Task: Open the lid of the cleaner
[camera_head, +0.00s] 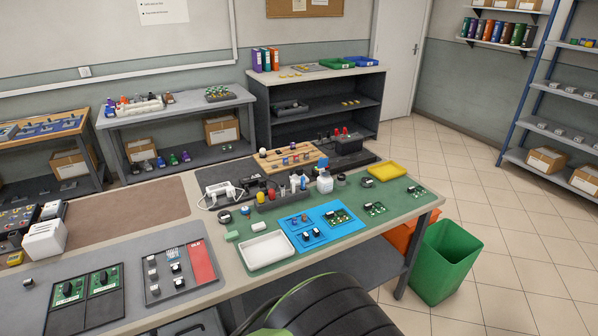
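I cannot tell for sure which thing is the cleaner. A white box-shaped device (45,240) stands at the bench's left end. A dark box (347,141) with red parts on top sits at the bench's far end. All are small in view, and I cannot make out a lid on any of them. My gripper is not in view.
A green bin (443,262) stands right of the bench. The tiled floor (500,215) beyond is clear.

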